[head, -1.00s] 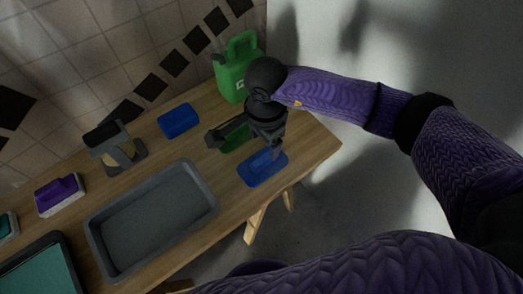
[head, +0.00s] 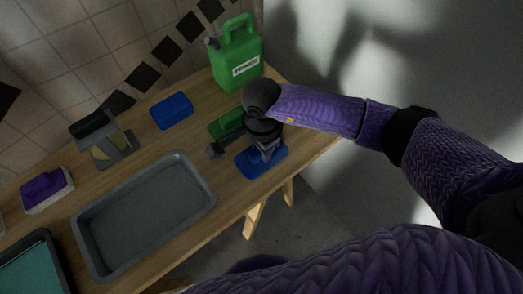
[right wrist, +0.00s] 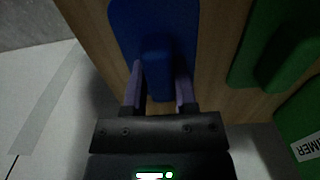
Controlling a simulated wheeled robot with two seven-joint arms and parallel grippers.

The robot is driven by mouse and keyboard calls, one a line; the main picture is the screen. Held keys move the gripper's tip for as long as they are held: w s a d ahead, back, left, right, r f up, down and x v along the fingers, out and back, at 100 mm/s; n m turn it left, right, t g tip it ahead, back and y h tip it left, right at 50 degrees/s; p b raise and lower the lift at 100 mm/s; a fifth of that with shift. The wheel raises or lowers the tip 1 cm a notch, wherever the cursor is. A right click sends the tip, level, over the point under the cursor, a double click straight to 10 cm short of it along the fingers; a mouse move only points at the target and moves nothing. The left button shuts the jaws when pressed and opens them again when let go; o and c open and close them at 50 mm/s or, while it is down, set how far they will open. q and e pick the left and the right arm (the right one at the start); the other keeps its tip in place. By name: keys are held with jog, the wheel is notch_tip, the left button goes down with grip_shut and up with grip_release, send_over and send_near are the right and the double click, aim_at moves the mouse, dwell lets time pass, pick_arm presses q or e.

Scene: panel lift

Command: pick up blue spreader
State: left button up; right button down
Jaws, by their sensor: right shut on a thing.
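The blue spreader (head: 254,170) lies flat on the wooden table near its right end. My right gripper (head: 266,156) is over it, pointing down and hiding part of it. In the right wrist view, the spreader's blue plate (right wrist: 150,22) extends away from the gripper. The two fingers of the gripper (right wrist: 158,84) are on either side of its raised handle, shut on it. The spreader appears to rest on the table. My left gripper is out of view.
A green spreader (head: 224,124) lies just behind, with a green primer can (head: 238,62) beyond. A blue block (head: 172,111), a grey tray (head: 205,190) and a purple-topped brush (head: 46,188) are to the left. The table's right edge is close.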

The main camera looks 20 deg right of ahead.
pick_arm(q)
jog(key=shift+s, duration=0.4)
pick_arm(e)
jog(key=shift+r, duration=0.4)
notch_tip(320, 180, up, 9)
jog(key=p, duration=0.4)
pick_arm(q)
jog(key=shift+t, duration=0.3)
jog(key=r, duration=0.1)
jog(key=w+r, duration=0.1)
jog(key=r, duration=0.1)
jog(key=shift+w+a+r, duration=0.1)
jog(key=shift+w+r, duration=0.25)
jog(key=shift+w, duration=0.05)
pick_arm(e)
jog(key=shift+r, duration=0.1)
jog(key=c, duration=1.1)
grip_release()
grip_shut()
